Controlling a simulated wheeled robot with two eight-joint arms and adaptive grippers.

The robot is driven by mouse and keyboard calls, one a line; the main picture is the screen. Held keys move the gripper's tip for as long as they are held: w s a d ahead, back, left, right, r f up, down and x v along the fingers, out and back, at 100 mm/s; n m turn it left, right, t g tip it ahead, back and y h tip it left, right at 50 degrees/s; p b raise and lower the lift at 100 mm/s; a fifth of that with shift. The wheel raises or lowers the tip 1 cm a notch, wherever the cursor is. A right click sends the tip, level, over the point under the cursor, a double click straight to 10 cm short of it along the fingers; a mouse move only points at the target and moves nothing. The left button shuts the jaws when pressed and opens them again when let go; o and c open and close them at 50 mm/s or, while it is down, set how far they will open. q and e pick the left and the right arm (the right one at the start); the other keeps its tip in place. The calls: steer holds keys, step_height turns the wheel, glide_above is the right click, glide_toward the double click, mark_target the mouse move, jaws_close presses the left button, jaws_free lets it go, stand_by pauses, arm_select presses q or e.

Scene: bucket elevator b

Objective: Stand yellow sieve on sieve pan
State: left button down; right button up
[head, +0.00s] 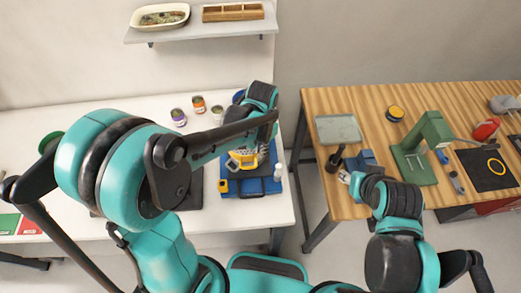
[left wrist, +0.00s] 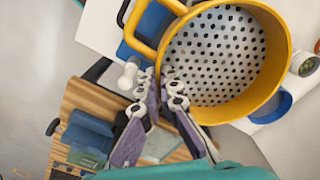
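The yellow sieve (head: 243,160) has a perforated pale bottom and shows below my left gripper in the head view. It fills the upper right of the left wrist view (left wrist: 277,45), tilted to that camera. The fingers of my left gripper (left wrist: 165,82) close together at its near rim, by a loop handle, and appear to pinch it. In the head view the left gripper (head: 260,130) is partly hidden by its arm. A round blue dish (head: 238,97), possibly the sieve pan, is mostly hidden behind the gripper; its rim shows past the sieve (left wrist: 275,108). My right gripper (head: 345,178) hangs near the wooden table; its fingers are unclear.
A blue case with yellow parts (head: 252,187) lies under the sieve, with a small white bottle (head: 278,172) beside it. Several cans (head: 198,104) stand at the back. The wooden table (head: 360,100) holds a green press (head: 420,150). A gap separates the tables.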

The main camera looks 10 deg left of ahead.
arm_select(q)
steer(key=w, duration=0.1)
steer(key=w+f, duration=0.2)
steer(key=shift+w+a, duration=0.15)
steer(key=shift+a, duration=0.1)
step_height(320, 180, down, 4)
steer(key=shift+f+b, duration=0.1)
steer(key=shift+b, duration=0.3)
steer(key=shift+f+b, duration=0.5)
steer(key=shift+b, duration=0.15)
steer(key=c, duration=1.7)
jaws_free()
steer(key=shift+r, duration=0.15)
